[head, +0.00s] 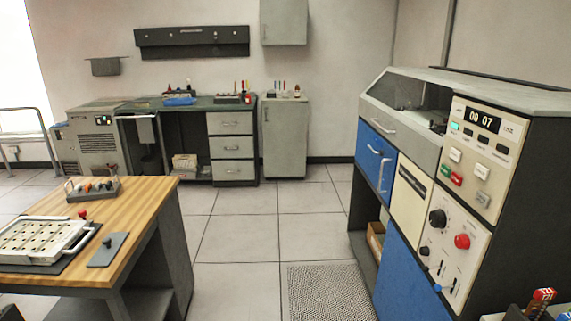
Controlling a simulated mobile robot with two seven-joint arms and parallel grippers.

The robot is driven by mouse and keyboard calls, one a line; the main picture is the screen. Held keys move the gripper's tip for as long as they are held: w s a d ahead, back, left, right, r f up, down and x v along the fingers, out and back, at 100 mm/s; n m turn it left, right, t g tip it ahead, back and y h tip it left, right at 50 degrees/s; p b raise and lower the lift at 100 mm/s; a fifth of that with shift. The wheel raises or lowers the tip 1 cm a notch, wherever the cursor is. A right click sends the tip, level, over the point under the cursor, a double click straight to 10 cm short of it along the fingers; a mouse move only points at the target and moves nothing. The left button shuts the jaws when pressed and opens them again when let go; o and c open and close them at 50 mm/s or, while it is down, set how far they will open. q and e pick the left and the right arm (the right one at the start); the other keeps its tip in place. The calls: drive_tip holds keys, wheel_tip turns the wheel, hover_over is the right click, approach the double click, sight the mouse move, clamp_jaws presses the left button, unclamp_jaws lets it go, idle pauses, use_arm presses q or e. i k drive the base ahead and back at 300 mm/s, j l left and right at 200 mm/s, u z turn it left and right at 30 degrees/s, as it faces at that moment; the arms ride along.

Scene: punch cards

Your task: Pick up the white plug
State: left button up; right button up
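I cannot make out a white plug for certain. A small rack (92,190) on the wooden table at the left holds several small coloured pieces, which are too small to tell apart clearly. Small upright items stand on the grey cabinet (284,135) against the back wall, one of them pale, but I cannot tell what they are. Neither of my grippers can be made out in the head view.
The wooden table (150,195) carries a white gridded panel (42,238) and a grey plate (108,249). A large blue and grey machine (480,155) stands at the right. A dark workbench (231,146) lines the back wall. The tiled floor (235,235) between is clear.

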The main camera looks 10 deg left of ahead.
sight(77, 188)
drive_tip(key=i+u, duration=0.3)
drive_tip(key=i, duration=0.45)
drive_tip(key=i+l+u, duration=0.25)
drive_tip(key=i, duration=0.5)
drive_tip(key=i+u, duration=0.3)
drive_tip(key=i, duration=0.45)
drive_tip(key=i+l+u, duration=0.3)
drive_tip(key=i, duration=0.45)
drive_tip(key=i+u, duration=0.65)
drive_tip(key=i+l+u, duration=0.15)
drive_tip(key=u, duration=0.2)
